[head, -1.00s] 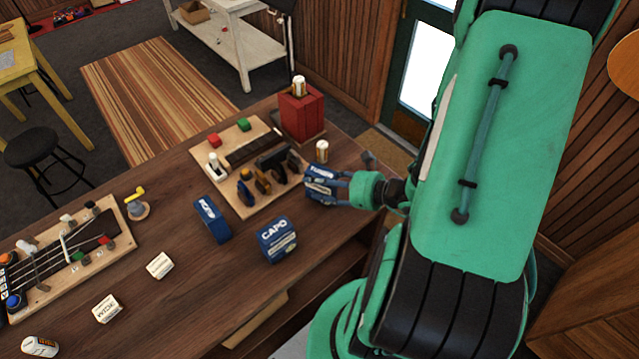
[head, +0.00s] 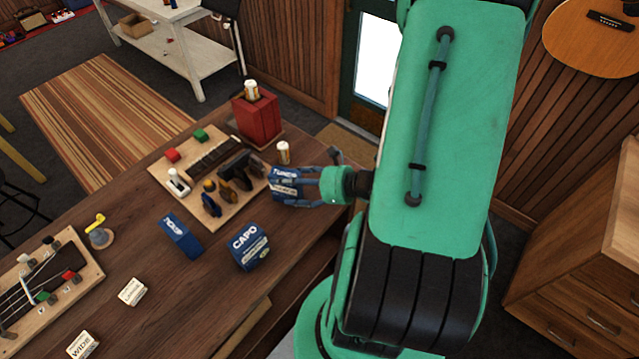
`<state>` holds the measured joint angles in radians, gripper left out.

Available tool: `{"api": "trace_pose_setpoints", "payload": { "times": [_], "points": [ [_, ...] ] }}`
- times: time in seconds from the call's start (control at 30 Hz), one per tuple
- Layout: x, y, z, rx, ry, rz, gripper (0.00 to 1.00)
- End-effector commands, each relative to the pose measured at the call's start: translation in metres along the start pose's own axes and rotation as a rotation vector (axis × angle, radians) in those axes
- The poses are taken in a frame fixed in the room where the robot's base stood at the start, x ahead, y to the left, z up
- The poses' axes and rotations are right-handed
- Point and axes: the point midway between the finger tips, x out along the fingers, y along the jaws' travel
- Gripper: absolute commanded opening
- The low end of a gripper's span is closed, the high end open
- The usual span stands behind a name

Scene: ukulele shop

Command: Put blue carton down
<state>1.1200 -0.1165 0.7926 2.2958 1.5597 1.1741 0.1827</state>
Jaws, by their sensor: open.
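A blue carton (head: 282,183) with white lettering, which looks like TUNER, stands at the table's right edge, beside the wooden tool board. My gripper (head: 297,188) is open around or right against this carton, with blue-grey fingers on its right side. I cannot tell whether the fingers touch it; the carton appears to rest on the table. A second blue carton (head: 250,246), marked CAPO, stands upright nearer the front. A third blue carton (head: 181,236) lies to its left.
The tool board (head: 178,190) holds several tools and small blocks. A red box (head: 257,121) bears a small bottle (head: 252,90); another bottle (head: 283,152) stands behind the carton. A white box (head: 132,291) lies at front left. Bare wooden tabletop (head: 190,290) shows in front.

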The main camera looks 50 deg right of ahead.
Motion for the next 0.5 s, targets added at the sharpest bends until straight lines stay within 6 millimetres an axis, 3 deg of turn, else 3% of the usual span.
{"api": "trace_pose_setpoints", "payload": {
  "times": [0.5],
  "points": [
    [-0.05, -0.001, 0.001, 0.001, 0.0, -0.003, 0.68]
  ]
}}
